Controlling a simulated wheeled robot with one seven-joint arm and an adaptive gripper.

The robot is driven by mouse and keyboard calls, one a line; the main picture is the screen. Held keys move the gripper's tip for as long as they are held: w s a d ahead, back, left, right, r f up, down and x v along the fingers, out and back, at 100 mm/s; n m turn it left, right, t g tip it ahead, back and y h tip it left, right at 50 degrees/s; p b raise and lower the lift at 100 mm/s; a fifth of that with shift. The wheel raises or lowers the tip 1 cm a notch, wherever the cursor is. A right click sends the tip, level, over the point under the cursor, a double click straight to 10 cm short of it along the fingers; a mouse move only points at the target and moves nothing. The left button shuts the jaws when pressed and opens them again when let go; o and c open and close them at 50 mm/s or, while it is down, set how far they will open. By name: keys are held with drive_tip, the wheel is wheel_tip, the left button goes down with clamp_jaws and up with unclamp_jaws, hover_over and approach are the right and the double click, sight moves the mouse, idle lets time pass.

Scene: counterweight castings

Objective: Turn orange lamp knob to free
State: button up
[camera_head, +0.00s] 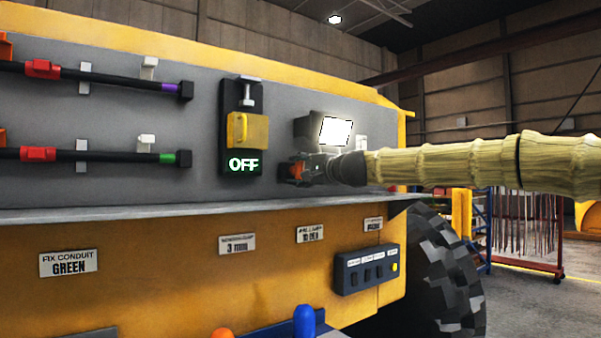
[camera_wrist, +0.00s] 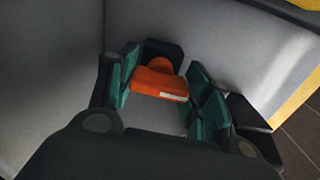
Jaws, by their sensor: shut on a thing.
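The orange lamp knob (camera_head: 297,170) is on the grey panel, just below the lit lamp (camera_head: 335,131). In the wrist view the orange knob (camera_wrist: 160,82) lies between the green-padded fingers of my gripper (camera_wrist: 160,88), with a white mark along its edge. My gripper (camera_head: 302,169) reaches in from the right in the head view and is shut on the knob. Any marking for the knob's positions is hidden behind the gripper or too small to read.
Two conduits with red clamps (camera_head: 38,154) run further left. A ledge (camera_head: 150,211) juts out below. A blue switch box (camera_head: 366,270) and large tyre (camera_head: 440,270) are lower right.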

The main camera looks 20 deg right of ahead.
drive_tip(key=o, duration=1)
drive_tip(key=shift+s, duration=0.1)
drive_tip(key=shift+v, duration=5.95)
drive_tip(key=shift+d, duration=0.1)
